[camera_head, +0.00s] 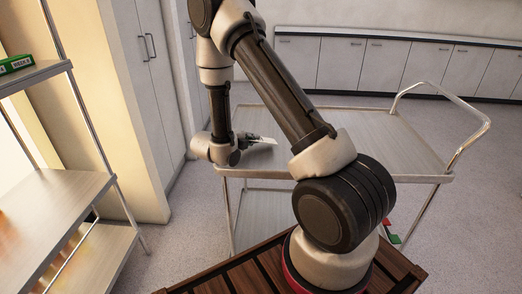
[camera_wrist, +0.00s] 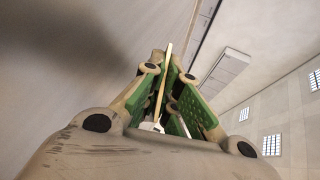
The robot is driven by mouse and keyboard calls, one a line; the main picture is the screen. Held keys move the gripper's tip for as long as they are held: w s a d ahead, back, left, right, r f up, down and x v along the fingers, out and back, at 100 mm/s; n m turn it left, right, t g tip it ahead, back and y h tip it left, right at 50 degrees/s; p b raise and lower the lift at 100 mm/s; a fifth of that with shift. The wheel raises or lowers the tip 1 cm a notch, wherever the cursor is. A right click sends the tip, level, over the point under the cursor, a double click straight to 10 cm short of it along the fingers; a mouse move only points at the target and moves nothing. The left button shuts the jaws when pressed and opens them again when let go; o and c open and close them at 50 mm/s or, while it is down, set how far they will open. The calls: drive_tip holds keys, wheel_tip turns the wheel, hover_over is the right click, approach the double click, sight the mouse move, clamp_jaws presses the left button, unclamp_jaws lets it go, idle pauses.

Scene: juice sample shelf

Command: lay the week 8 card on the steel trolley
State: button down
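The steel trolley (camera_head: 412,150) stands in front of me, with a flat top, a lower shelf and a raised curved handle at its right end. My gripper (camera_head: 255,140) is over the left part of the trolley top, low and pointing right. A thin pale card (camera_head: 267,141) sticks out of its fingers. In the wrist view, my gripper (camera_wrist: 170,88) has its green-padded fingers closed around the card (camera_wrist: 163,84), which shows nearly edge-on. The card's print cannot be read, and I cannot tell whether it touches the trolley top.
A shelf rack (camera_head: 62,205) stands at the left, with a green labelled item (camera_head: 16,64) on its upper shelf. Tall cabinets (camera_head: 150,85) and low white cupboards (camera_head: 390,68) line the walls. Most of the trolley top looks bare. Small green and red pieces (camera_head: 392,232) show beside my base.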

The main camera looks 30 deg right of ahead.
drive_tip(key=shift+f, duration=0.7)
drive_tip(key=c, duration=2.2)
unclamp_jaws()
drive_tip(key=o, duration=0.4)
drive_tip(key=shift+v, duration=4)
drive_tip(key=shift+s, duration=0.1)
